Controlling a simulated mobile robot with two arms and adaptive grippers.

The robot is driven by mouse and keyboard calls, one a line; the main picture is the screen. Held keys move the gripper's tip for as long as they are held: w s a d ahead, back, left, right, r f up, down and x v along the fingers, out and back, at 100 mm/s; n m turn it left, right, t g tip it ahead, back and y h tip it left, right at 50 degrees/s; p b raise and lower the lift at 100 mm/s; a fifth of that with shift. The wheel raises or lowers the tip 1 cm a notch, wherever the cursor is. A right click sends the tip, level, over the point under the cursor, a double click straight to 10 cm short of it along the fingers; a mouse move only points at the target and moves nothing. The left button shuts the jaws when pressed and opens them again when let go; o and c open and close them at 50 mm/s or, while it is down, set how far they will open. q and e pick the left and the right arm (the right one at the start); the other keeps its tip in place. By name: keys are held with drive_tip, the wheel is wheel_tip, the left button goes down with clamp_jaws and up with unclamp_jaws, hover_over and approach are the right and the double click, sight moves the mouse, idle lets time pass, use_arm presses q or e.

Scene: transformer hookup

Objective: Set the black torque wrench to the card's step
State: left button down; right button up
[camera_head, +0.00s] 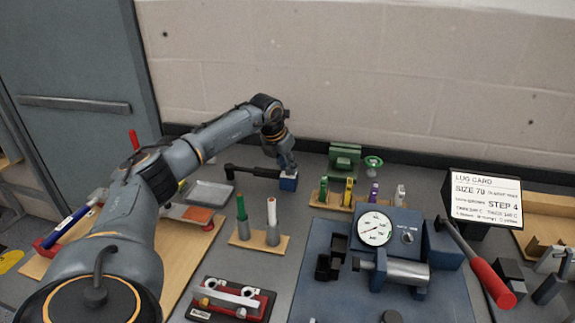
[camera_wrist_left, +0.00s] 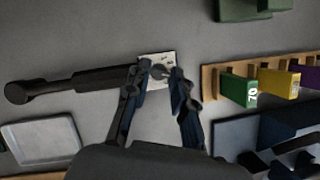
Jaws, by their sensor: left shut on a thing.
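The black torque wrench (camera_head: 252,171) lies on the bench toward the back, its length running left to right. In the left wrist view the wrench (camera_wrist_left: 95,79) ends at a small pale plate (camera_wrist_left: 153,58) with dark marks and a grey knob (camera_wrist_left: 159,71). In the left wrist view my left gripper (camera_wrist_left: 160,79) is shut on the knob, one finger at each side. The marks are too small to read. The lug card (camera_head: 486,196) reads SIZE 70 and STEP 4. My right gripper is not in view.
A wooden rack (camera_head: 333,201) of coloured pieces stands right of my gripper. A holder (camera_head: 257,245) with two upright sticks stands in front. A blue gauge device (camera_head: 390,224) and a red-handled tool (camera_head: 492,284) are at right. A grey tray (camera_head: 210,194) lies left.

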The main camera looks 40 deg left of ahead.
use_arm(q)
drive_tip(key=shift+a+m, duration=0.1)
drive_tip(key=shift+m, duration=0.6)
drive_tip(key=c, duration=1.1)
unclamp_jaws()
drive_tip(key=shift+r, duration=0.15)
drive_tip(key=v, duration=1.2)
drive_tip(key=shift+s+a, duration=0.1)
drive_tip(key=shift+a, duration=0.1)
